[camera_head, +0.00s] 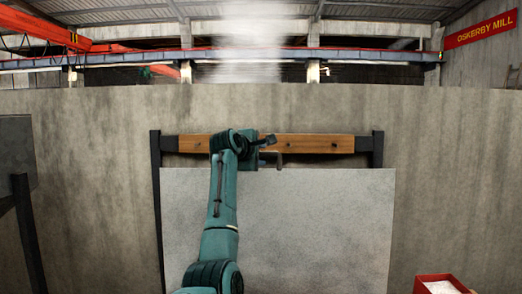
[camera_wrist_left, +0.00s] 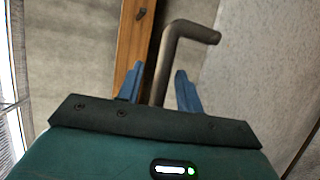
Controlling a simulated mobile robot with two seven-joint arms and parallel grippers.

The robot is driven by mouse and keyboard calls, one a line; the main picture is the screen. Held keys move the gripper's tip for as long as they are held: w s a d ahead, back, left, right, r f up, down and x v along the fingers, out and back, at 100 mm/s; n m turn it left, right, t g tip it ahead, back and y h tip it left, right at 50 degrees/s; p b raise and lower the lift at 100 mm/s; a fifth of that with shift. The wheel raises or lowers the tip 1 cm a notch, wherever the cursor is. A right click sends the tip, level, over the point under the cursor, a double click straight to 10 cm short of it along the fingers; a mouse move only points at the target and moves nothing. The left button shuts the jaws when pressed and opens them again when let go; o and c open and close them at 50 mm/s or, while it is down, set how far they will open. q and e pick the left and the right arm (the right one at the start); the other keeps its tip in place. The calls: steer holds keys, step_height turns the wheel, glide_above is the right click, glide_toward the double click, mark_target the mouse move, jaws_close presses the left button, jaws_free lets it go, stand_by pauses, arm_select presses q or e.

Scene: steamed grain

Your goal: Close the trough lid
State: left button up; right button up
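The trough lid appears to be the large pale grey panel (camera_head: 310,230) below a wooden beam (camera_head: 310,143). A bent metal handle (camera_head: 281,160) shows at the panel's top edge. My left gripper (camera_head: 268,140) is at the beam, close to the handle. In the left wrist view, my left gripper (camera_wrist_left: 160,86) has its two blue fingers apart. The brown-grey handle (camera_wrist_left: 170,65) passes between them in the picture, with gaps on both sides. I cannot tell whether it is fully between the fingertips. My right gripper is not in view.
Dark posts (camera_head: 156,190) stand at the beam's ends. A concrete wall (camera_head: 80,120) surrounds the panel. A red box (camera_head: 424,277) with pale contents is at the lower right. A dark frame (camera_head: 28,230) stands at the left.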

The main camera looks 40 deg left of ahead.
arm_select(q)
steer(key=shift+w+a+f, duration=0.15)
steer(key=shift+w, duration=0.45)
steer(key=shift+c, duration=0.4)
jaws_close()
